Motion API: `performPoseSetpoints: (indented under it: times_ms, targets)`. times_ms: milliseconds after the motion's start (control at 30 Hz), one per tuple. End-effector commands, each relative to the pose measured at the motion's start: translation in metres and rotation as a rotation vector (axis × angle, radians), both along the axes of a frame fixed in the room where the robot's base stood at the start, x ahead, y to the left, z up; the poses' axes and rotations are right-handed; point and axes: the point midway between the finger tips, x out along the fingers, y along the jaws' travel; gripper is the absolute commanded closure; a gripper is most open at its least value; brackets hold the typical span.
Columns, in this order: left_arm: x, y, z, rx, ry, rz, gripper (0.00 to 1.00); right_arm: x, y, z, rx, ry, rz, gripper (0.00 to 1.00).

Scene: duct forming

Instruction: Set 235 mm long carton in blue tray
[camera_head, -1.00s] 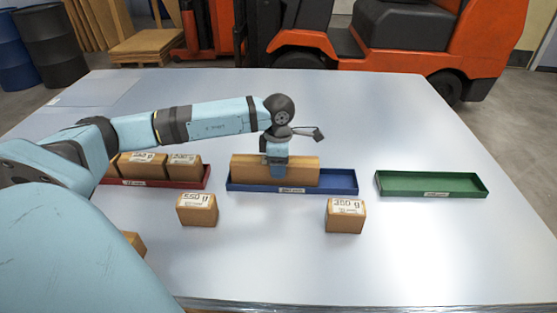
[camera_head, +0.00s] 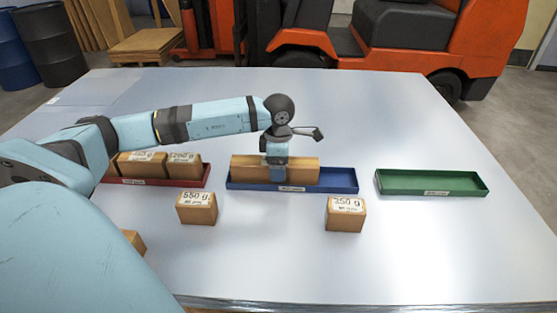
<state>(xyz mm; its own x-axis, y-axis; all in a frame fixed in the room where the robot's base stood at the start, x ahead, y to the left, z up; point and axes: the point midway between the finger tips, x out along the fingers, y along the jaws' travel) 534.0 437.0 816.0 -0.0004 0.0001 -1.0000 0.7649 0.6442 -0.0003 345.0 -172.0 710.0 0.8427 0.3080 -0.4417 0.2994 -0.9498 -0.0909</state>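The long brown carton (camera_head: 304,172) lies lengthwise in the left and middle part of the blue tray (camera_head: 340,183), whose right end is bare. My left gripper (camera_head: 277,174) points down over the middle of this carton, with a finger in front of its near face. The far finger is hidden, so I cannot tell whether it grips or is slightly open. My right gripper is not in view.
A red tray (camera_head: 165,183) at left holds several brown cartons, partly behind my arm. An empty green tray (camera_head: 432,184) lies at right. In front stand a 550 g carton (camera_head: 197,208), a 250 g carton (camera_head: 345,215) and a partly hidden carton (camera_head: 135,242).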

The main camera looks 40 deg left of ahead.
Motion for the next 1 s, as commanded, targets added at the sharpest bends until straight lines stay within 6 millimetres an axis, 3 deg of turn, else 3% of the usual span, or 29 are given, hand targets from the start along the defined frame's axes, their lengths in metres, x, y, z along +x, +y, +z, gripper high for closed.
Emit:
performPoseSetpoints:
  times_ms: [167, 500, 700, 1000]
  targets:
    - [0.000, 0.000, 0.015, 0.001, -0.002, -0.001, 0.17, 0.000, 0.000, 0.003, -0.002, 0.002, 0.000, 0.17]
    - [0.001, 0.000, 0.091, 0.001, -0.004, 0.000, 0.17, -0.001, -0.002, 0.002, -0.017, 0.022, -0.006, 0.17]
    - [0.000, 0.000, 0.125, 0.000, -0.003, 0.000, 0.17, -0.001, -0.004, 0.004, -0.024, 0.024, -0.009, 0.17]
    - [0.000, 0.000, 0.139, 0.001, -0.001, 0.000, 0.17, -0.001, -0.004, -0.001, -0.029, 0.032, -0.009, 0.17]
